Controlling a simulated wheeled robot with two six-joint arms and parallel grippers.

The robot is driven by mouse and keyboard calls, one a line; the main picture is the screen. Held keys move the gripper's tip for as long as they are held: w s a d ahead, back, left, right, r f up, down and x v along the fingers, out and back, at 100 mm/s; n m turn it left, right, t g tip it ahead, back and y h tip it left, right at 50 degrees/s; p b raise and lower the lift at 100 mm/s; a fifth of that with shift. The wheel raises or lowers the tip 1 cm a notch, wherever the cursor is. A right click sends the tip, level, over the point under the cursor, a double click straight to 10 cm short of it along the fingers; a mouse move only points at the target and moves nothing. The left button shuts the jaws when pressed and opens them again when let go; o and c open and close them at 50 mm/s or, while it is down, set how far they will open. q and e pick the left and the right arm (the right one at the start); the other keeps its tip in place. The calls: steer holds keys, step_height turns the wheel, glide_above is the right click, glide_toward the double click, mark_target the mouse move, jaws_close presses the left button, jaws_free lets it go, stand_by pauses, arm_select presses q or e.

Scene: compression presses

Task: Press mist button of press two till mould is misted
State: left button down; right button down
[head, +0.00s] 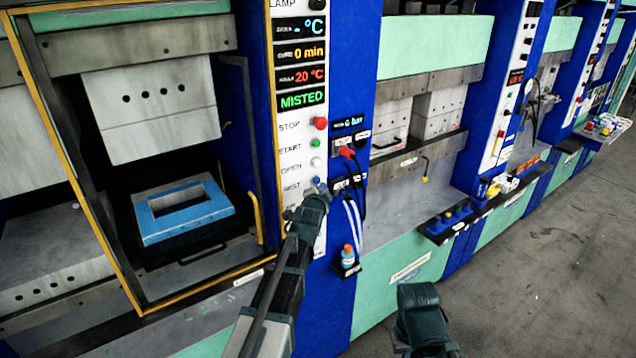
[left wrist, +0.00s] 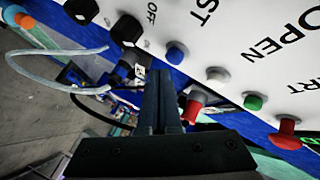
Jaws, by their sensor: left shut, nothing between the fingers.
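The press's control panel (head: 290,165) has a red STOP button (head: 320,123), a green START button (head: 316,143), a white OPEN button (head: 316,161) and a blue MIST button (head: 316,181). Its green display (head: 301,100) reads MISTED. The blue mould (head: 185,212), with a rectangular opening, lies in the open press. My left gripper (head: 320,192) is shut and empty, with its tips at the MIST button. In the left wrist view, its fingers (left wrist: 162,72) end close to the blue button (left wrist: 174,53); I cannot tell contact. My right gripper (head: 418,298) is low in the head view, jaws unclear.
The press's upper block (head: 150,110) hangs above the mould. A small shelf with a bottle (head: 348,256) and looped hoses (head: 354,215) are right of the panel. More presses line the wall rightward. The grey floor (head: 540,270) at right is clear.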

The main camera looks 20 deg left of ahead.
arm_select(q)
steer(key=shift+s+d, duration=0.8)
steer(key=shift+d, duration=0.2)
steer(key=shift+s+d, duration=0.75)
steer(key=shift+d, duration=0.25)
steer(key=s+d+f+n+g+b, duration=0.2)
steer(key=s+d+f+g+b, duration=0.15)
steer(key=s+f, duration=0.4)
steer(key=s+d+f+n+g+h+b, duration=0.1)
steer(key=s+d+f+g+b, duration=0.3)
steer(key=s+f, duration=0.4)
steer(key=s+d+f+n+g+b, duration=0.2)
steer(key=s+d+f+g, duration=0.3)
steer(key=f, duration=0.5)
steer(key=s+d+f+g+b, duration=0.1)
steer(key=s+f, duration=0.1)
steer(key=s, duration=0.4)
steer(key=s+d+f+n+g+b, duration=0.1)
steer(key=s+d+f+g+b, duration=0.1)
steer(key=s, duration=0.5)
steer(key=shift+s+d, duration=0.2)
steer(key=shift+s, duration=0.05)
